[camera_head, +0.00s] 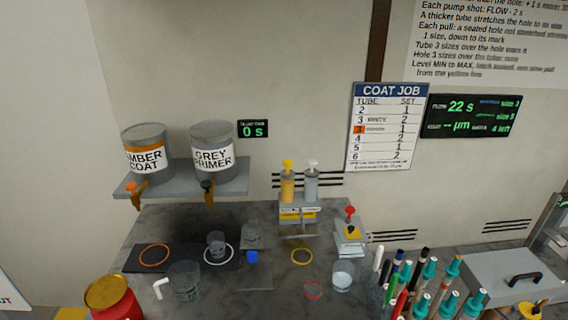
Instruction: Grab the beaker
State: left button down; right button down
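Several clear vessels stand on the dark counter, and I cannot tell for certain which is the beaker. A large clear jug with a white handle (184,282) stands upright at the front left. A smaller clear cup (216,244) stands on a dark mat, inside or beside a white ring. A clear glass (343,276) with pale content stands at the front right, near a red ring. Neither of my grippers shows in the head view.
Amber (146,150) and grey (212,150) coat tanks sit on a shelf (180,179) above the counter (300,240). Two pump bottles (299,184) stand at the back. A red can (113,298) is front left. Teal-capped tubes and pens crowd the right front.

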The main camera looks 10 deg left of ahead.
aim_at(215, 240)
jog(key=j, duration=0.9)
jog(key=j+z, duration=0.1)
jog(key=j, duration=0.5)
jog(key=k+j+z, duration=0.1)
jog(key=j, duration=0.45)
jog(key=k+j+z, duration=0.15)
jog(key=j, duration=0.45)
jog(key=j+z, duration=0.1)
jog(key=j, duration=0.45)
